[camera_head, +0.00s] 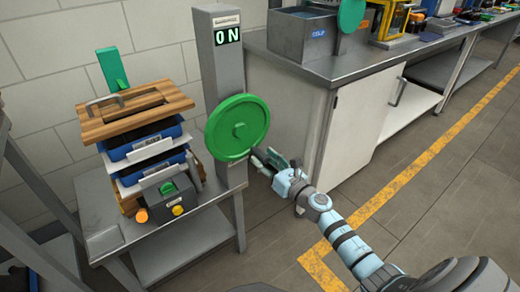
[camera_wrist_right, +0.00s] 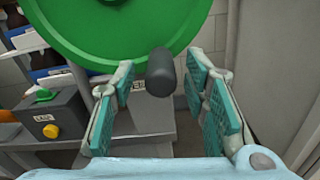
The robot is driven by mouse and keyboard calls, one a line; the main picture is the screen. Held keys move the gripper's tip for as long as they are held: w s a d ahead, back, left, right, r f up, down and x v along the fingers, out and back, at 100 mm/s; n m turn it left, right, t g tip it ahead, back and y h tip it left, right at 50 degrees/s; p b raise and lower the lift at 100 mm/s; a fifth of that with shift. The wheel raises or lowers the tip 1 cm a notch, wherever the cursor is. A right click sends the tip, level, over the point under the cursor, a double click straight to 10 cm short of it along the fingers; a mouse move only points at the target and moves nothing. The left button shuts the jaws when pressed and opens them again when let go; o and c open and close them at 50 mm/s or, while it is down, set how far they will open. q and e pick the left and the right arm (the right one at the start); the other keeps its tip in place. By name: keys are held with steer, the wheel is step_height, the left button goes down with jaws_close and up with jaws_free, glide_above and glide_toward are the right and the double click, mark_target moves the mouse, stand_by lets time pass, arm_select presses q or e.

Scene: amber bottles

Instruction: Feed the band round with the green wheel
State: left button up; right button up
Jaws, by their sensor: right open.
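The green wheel (camera_head: 237,127) is mounted on the front of a grey post (camera_head: 222,60) whose display reads "ON". In the right wrist view, the wheel (camera_wrist_right: 120,30) fills the upper part. A dark rounded handle (camera_wrist_right: 160,72) stands out near its lower rim. My right gripper (camera_head: 273,162) is at the wheel's lower right edge. In the wrist view, its open jaws (camera_wrist_right: 160,90) lie on either side of the handle, with gaps showing. I cannot make out a band that is clearly the task's. My left gripper is not in view.
A metal table (camera_head: 185,235) on the left carries a stack of blue crates (camera_head: 150,142) under a wooden board (camera_head: 135,108), plus a small grey box (camera_head: 165,197) with a yellow knob. A steel counter (camera_head: 300,62) with a white cabinet stands behind my right arm. The floor on the right is clear.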

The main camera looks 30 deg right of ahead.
steer(key=shift+w+a, duration=0.2)
steer(key=shift+w, duration=1.15)
steer(key=shift+c, duration=0.6)
jaws_close()
